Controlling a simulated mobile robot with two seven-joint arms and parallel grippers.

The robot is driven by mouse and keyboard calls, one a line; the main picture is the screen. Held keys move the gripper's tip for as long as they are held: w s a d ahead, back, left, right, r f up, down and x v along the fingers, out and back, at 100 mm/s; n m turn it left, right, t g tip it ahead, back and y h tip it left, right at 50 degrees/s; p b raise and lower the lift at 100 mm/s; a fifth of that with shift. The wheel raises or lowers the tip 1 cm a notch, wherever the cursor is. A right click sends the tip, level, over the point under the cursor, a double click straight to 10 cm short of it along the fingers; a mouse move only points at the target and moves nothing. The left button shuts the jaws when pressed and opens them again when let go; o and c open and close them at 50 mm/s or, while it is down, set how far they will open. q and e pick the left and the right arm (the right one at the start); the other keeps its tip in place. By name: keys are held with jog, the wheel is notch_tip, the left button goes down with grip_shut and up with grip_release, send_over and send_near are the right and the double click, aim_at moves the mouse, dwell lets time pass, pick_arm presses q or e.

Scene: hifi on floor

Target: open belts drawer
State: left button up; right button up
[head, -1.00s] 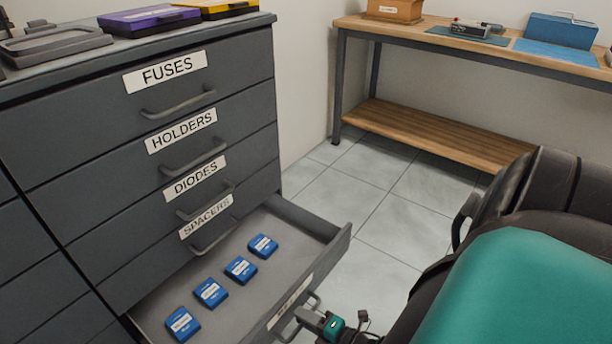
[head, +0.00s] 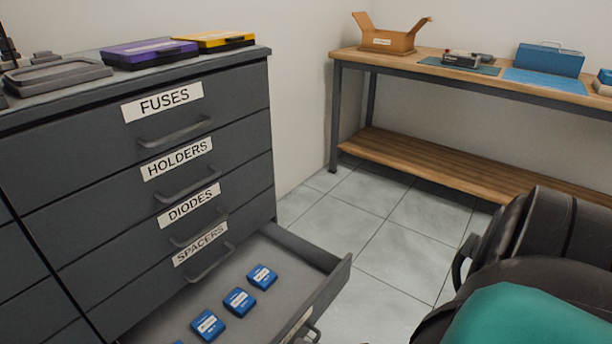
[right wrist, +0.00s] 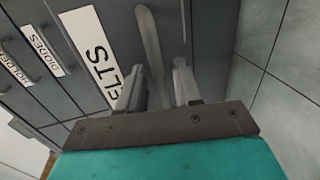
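The belts drawer (head: 330,285) is the lowest drawer of the grey cabinet and stands pulled out, with several blue boxes (head: 239,301) inside. Its front label, partly hidden, shows "LTS" in the right wrist view (right wrist: 92,50). The drawer handle (head: 313,333) is at the bottom edge of the head view; in the right wrist view the handle (right wrist: 150,40) runs between the fingers of my right gripper (right wrist: 160,80). Those fingers stand apart, with a gap visible beside the handle. My left gripper is not in view.
The fuses, holders, diodes and spacers drawers above are shut. A purple case (head: 150,52) and a yellow case (head: 214,41) lie on the cabinet top. A wooden workbench (head: 440,70) stands at the back right. The tiled floor (head: 375,240) between is clear.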

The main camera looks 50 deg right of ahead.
pick_arm(q)
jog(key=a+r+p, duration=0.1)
jog(key=p, duration=0.2)
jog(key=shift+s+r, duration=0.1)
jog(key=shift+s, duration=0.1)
pick_arm(e)
jog(key=v, duration=1.2)
jog(key=shift+s, duration=0.45)
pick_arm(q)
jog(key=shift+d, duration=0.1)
